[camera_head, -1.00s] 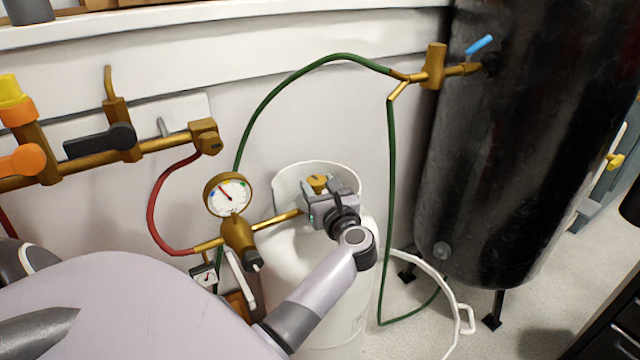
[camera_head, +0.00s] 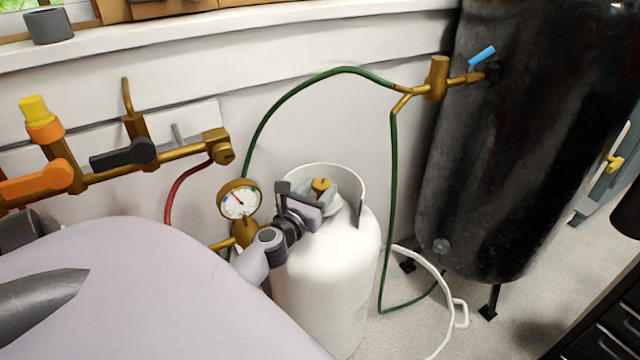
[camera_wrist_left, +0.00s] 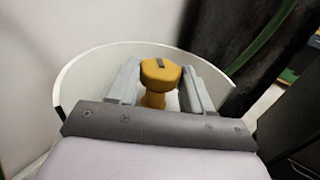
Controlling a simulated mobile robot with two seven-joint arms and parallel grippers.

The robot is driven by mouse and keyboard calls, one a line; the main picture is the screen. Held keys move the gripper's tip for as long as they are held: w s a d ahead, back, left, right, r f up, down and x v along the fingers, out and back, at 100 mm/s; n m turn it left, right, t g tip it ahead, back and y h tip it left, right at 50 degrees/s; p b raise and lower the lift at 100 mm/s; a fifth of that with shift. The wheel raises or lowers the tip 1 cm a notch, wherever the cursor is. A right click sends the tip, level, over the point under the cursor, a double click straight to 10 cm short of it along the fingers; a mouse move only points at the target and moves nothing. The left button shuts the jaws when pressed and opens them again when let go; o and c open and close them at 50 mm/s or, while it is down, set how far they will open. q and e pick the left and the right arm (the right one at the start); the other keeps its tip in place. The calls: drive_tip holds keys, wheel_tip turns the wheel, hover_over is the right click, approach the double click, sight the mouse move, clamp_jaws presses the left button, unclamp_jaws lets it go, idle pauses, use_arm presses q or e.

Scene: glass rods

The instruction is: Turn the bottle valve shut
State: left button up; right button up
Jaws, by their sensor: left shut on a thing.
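The white gas bottle (camera_head: 335,275) stands upright on the floor, with a round collar around its top. Its brass valve knob (camera_head: 321,185) shows inside the collar. My left gripper (camera_head: 318,190) is at the bottle top with its jaws around the valve. In the left wrist view the valve knob (camera_wrist_left: 160,72) sits between the two grey fingers (camera_wrist_left: 160,85), which are shut on it. The gripper and wrist hide part of the valve and its outlet in the head view. My right gripper is not in view.
A pressure gauge (camera_head: 240,200) and brass regulator stand left of the bottle. A green hose (camera_head: 392,220) arches to a fitting on the black tank (camera_head: 440,190). Brass pipework with a black lever (camera_head: 125,153) and orange lever (camera_head: 38,183) is at left. A white hose lies on the floor.

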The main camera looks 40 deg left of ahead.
use_arm(q)
drive_tip(key=shift+a+m+h, duration=0.1)
drive_tip(key=shift+m+h, duration=0.5)
drive_tip(key=shift+h, duration=0.3)
drive_tip(key=o, duration=1)
drive_tip(key=shift+o, duration=0.2)
drive_tip(key=s+d, duration=0.1)
drive_tip(key=s, duration=0.6)
drive_tip(key=shift+d, duration=0.1)
